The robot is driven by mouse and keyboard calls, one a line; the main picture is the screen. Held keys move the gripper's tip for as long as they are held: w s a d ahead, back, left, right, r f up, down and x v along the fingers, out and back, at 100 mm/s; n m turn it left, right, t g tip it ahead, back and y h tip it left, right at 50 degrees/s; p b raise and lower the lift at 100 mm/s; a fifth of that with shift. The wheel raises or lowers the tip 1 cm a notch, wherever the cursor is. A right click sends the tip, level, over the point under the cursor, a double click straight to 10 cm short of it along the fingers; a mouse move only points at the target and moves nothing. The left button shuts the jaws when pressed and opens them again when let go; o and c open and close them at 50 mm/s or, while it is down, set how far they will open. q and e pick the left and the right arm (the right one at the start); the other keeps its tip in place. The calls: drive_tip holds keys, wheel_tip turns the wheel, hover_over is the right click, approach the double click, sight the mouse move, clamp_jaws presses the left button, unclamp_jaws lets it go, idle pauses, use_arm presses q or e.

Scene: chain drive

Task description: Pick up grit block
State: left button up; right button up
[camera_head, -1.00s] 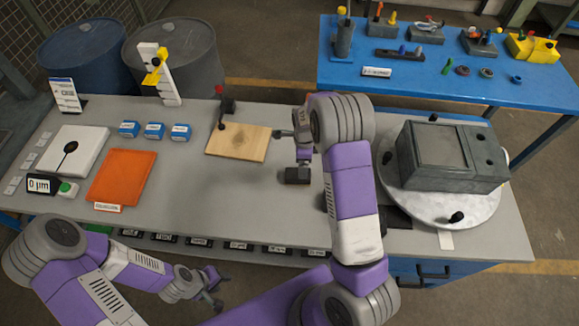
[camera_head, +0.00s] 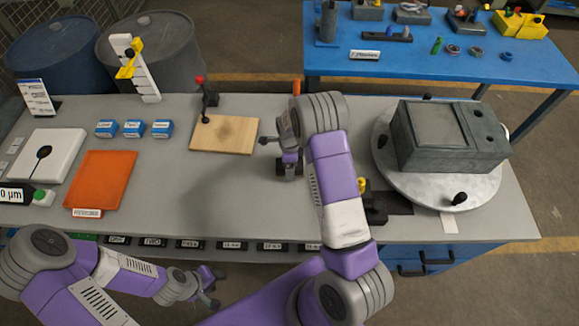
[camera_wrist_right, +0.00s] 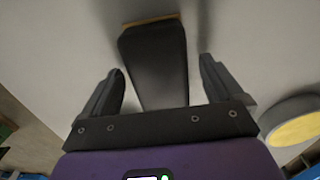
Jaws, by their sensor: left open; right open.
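In the right wrist view, a long dark block (camera_wrist_right: 155,65) with a thin tan edge lies ahead of my open right gripper (camera_wrist_right: 160,85), between the lines of its two fingers. Neither finger touches it; whether it is the grit block I cannot tell. In the head view, my right gripper (camera_head: 288,170) points down over the bench, right of the wooden board, and its arm hides part of the area. Three small blue blocks with white labels (camera_head: 133,128) stand in a row at the back left. My left gripper (camera_head: 208,290) is low in front of the bench, empty.
A wooden board (camera_head: 224,135) with a black, red-topped stand lies mid-bench. An orange mat (camera_head: 102,180) lies left, a grey machine on a round plate (camera_head: 440,190) right. A black row of labelled slots (camera_head: 230,245) runs along the front edge. The bench's middle is clear.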

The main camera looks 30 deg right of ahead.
drive_tip(key=shift+f, duration=0.6)
drive_tip(key=c, duration=1.2)
wheel_tip(320, 180, up, 10)
drive_tip(key=shift+r+p, duration=0.1)
drive_tip(key=shift+p, duration=0.3)
drive_tip(key=o, duration=0.5)
drive_tip(key=shift+c, duration=1.2)
